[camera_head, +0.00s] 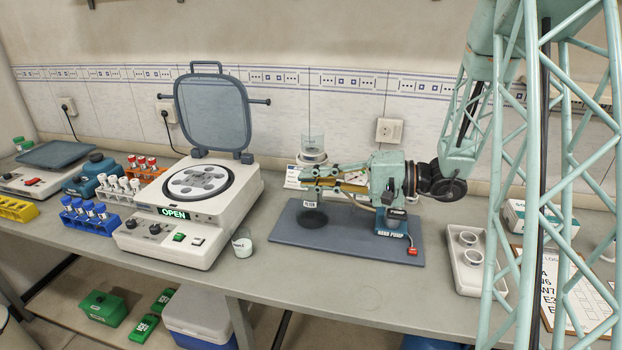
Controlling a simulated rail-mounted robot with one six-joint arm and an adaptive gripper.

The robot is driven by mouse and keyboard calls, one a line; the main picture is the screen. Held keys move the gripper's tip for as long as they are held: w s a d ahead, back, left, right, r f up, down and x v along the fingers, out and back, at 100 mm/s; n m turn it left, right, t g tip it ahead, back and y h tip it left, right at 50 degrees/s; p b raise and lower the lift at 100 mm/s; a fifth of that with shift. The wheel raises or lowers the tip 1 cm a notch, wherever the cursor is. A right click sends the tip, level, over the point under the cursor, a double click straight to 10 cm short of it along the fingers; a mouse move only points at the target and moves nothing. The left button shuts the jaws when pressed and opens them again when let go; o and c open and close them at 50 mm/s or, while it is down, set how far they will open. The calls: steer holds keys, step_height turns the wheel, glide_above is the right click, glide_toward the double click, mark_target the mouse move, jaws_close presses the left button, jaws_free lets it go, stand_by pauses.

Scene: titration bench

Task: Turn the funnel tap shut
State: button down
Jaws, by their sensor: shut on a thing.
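My gripper (308,178) reaches in from the right, its fingers pointing left above the dark blue mat (345,254). The fingers are closed at the tip around something small, which fits the funnel tap. The fingers hide the tap, so its angle cannot be told. A clear glass vessel (312,143), apparently the funnel, stands upright just above and behind the fingertips.
The open-lidded centrifuge (168,243) and a small beaker (242,243) stand left. A white tray with cups (466,280) lies right.

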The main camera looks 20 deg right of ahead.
stand_by(0.5)
steer(key=c, duration=2.7)
jaws_free()
steer(key=shift+c, duration=0.2)
steer(key=v, duration=1.2)
steer(key=shift+f, duration=0.15)
steer(key=shift+a, duration=0.1)
